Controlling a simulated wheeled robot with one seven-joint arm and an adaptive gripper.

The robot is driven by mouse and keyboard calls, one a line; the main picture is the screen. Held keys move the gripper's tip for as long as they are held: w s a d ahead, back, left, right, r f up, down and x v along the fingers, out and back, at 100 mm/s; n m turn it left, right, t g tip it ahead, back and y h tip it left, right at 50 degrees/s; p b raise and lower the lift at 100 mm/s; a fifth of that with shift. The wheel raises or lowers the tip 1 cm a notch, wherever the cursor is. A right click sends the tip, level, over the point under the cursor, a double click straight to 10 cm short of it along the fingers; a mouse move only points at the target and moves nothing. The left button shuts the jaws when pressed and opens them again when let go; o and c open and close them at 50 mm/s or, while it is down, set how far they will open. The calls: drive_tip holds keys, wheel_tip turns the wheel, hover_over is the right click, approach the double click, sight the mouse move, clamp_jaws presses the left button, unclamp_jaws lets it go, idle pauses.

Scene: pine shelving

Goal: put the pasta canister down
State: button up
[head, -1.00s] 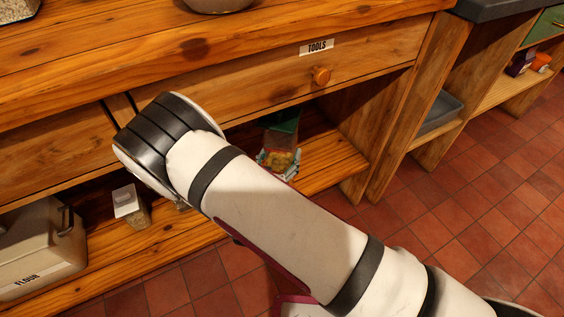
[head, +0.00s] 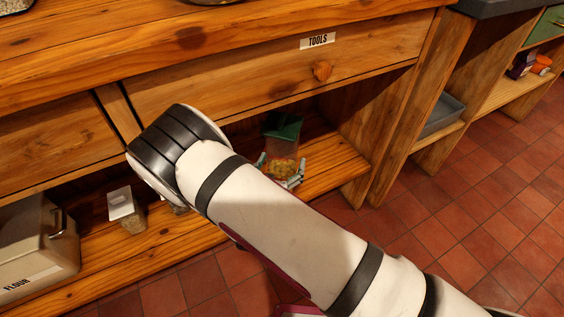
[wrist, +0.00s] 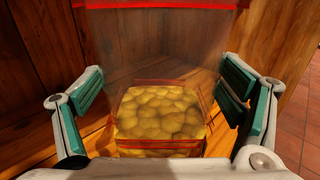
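The pasta canister (head: 284,149) is a clear container with yellow contents and a green top. It appears to stand upright on the lower shelf (head: 330,165) under the TOOLS drawer. My gripper (head: 280,171) is around its lower part, one finger on each side. In the wrist view the canister (wrist: 160,115) is between the green pads of my gripper (wrist: 165,92). The pads are spread, with a gap visible on both sides. The contact between its base and the shelf is partly hidden by the gripper.
A small light-lidded jar (head: 126,210) and a FLOUR tin (head: 36,254) stand on the lower shelf at left. The TOOLS drawer (head: 270,80) and counter overhang the shelf. A wooden upright (head: 355,120) closes the bay at right. Tiled floor (head: 440,220) is clear in front.

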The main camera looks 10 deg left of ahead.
drive_tip(key=shift+s+a+r, duration=0.1)
drive_tip(key=shift+s+r, duration=0.05)
drive_tip(key=shift+s, duration=0.15)
drive_tip(key=s+a+p, duration=0.2)
drive_tip(key=s+p, duration=0.1)
drive_tip(key=s, duration=0.8)
drive_tip(key=shift+p, duration=0.35)
drive_tip(key=shift+s, duration=0.1)
